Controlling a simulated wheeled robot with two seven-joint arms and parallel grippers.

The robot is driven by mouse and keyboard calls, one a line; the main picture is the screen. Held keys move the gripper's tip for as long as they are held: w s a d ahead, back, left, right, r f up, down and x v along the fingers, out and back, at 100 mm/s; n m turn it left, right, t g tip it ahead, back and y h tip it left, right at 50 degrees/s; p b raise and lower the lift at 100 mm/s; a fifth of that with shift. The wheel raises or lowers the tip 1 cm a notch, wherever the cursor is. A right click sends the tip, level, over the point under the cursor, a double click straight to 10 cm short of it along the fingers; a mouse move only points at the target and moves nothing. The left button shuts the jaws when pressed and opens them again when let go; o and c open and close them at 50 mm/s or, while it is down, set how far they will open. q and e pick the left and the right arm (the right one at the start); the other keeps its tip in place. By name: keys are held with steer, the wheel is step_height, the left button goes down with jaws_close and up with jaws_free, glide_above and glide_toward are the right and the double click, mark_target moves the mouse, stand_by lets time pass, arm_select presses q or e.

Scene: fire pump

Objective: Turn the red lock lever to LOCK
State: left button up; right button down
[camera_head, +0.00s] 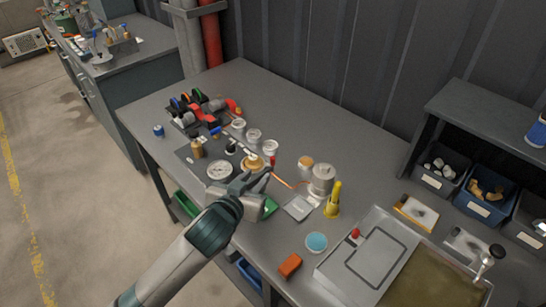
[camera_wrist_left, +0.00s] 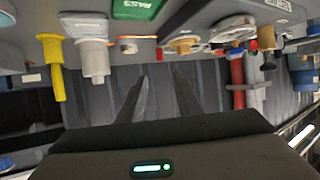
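A small red upright piece (camera_head: 272,160), which looks like the lock lever, stands on the workbench (camera_head: 300,110) beside a brass-coloured round fitting (camera_head: 253,162). It also shows as a small red tip in the left wrist view (camera_wrist_left: 159,54), between a copper rod (camera_wrist_left: 127,42) and the round fitting. My left gripper (camera_head: 256,178) is just in front of it in the head view. In the left wrist view, its two fingers (camera_wrist_left: 162,76) are apart with nothing between them. The gripper looks clear of the lever. No LOCK marking is readable. My right gripper is not in view.
A yellow nozzle-like piece (camera_head: 333,202) and a grey cylinder (camera_head: 322,180) stand right of the gripper. Several gauges and valves with a red body (camera_head: 205,115) crowd the left. The bench's back middle is clear.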

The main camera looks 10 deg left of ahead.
mark_target(272, 159)
arm_select(q)
steer(key=p+x, duration=0.3)
steer(key=x, duration=1.3)
steer(key=shift+a, duration=0.1)
jaws_close()
